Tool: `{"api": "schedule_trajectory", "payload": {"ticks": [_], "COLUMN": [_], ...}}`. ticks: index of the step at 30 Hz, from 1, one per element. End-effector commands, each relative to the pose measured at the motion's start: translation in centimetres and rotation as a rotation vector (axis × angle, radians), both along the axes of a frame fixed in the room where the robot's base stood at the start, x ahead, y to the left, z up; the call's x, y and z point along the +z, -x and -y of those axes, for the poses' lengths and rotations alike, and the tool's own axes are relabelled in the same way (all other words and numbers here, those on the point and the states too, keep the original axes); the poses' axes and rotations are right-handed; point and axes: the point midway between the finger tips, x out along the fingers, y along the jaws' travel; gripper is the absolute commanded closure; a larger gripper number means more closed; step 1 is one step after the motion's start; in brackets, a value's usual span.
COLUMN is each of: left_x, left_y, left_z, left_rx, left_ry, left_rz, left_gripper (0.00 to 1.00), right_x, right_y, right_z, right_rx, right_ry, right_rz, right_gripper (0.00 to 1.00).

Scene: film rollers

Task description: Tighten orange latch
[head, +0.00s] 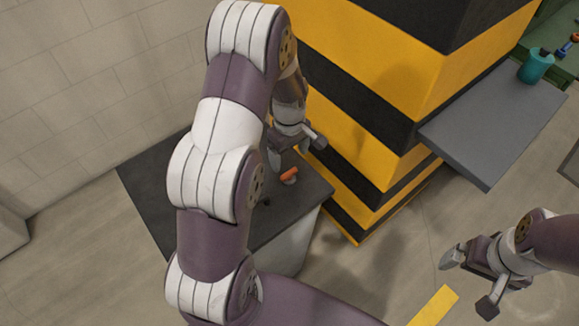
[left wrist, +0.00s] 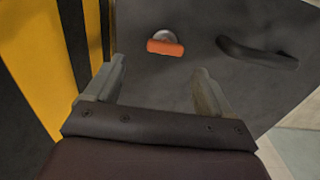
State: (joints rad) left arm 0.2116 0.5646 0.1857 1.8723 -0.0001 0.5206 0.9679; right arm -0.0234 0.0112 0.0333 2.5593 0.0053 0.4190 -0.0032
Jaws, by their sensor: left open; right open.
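The orange latch (head: 289,175) is a small orange bar on the dark top of a low cabinet (head: 150,185). In the left wrist view the latch (left wrist: 165,47) lies crosswise in front of a round grey base, just beyond the fingertips. My left gripper (head: 297,152) is open above the cabinet top, close to the latch; nothing is between its fingers (left wrist: 160,74). I cannot tell its exact height above the latch. My right gripper (head: 468,281) is open and empty at the lower right, far from the latch.
A yellow and black striped pillar (head: 370,70) stands right beside the cabinet. A dark curved handle (left wrist: 257,52) is on the cabinet top, right of the latch.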

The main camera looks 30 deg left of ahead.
Motion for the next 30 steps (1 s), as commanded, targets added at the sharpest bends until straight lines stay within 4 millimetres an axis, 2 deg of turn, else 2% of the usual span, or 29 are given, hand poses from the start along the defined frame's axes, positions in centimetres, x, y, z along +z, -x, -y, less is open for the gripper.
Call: {"api": "schedule_trajectory", "payload": {"ticks": [3,8,12,18,19,24,30], "left_x": [-2.9,-5.3,-6.1,-6.1,-6.1,-6.1,-6.1], "left_y": [0.1,0.1,0.0,0.0,0.0,0.0,0.0], "left_z": [0.0,0.0,0.0,0.0,0.0,0.0,0.0], "left_rx": [-0.001,-0.001,-0.001,-0.001,-0.001,-0.001,-0.006], "left_ry": [0.001,0.0,0.0,0.0,0.0,-0.001,0.0], "left_rz": [-0.004,-0.001,0.002,0.002,0.002,0.001,0.001], "left_gripper": [0.17,0.17,0.17,0.17,0.2,0.73,0.73], "right_x": [-0.1,-0.1,-0.1,-0.1,-0.1,-0.1,-0.1], "right_y": [0.1,0.0,0.0,0.0,0.0,0.0,0.0], "right_z": [0.0,0.0,0.0,0.0,0.0,0.0,0.0], "right_rx": [0.0,0.0,0.0,0.0,0.0,0.0,0.0], "right_ry": [0.0,0.0,0.0,0.0,0.0,0.0,0.0], "right_rz": [-0.001,-0.001,-0.001,-0.001,0.0,-0.001,-0.001], "right_gripper": [0.0,0.0,0.0,0.0,0.0,0.0,0.0]}}
